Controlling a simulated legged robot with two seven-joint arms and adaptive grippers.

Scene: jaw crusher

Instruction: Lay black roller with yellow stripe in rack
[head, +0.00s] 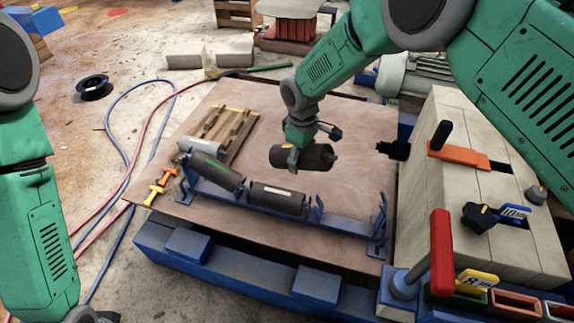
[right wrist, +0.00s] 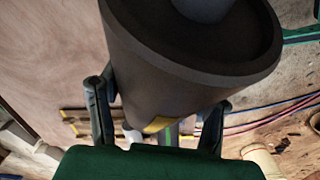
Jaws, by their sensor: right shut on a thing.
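The black roller with a yellow stripe (head: 315,157) is held in my right gripper (head: 295,158), above the wooden board. In the right wrist view the roller (right wrist: 190,60) lies between the two fingers (right wrist: 158,125), and its yellow mark shows near the palm. The blue rack (head: 345,228) lies on the board in front of and below the held roller. A dark roller with a green stripe (head: 215,171) and a dark roller with a pale stripe (head: 277,198) lie in its left and middle parts. Its right part is empty. My left arm shows at the left edge, its gripper out of frame.
A small wooden pallet (head: 222,133) and orange and yellow pieces (head: 160,188) lie left of the rack. A pale block housing (head: 480,190) and a red-handled lever (head: 441,250) stand at the right. Cables (head: 118,150) run over the floor.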

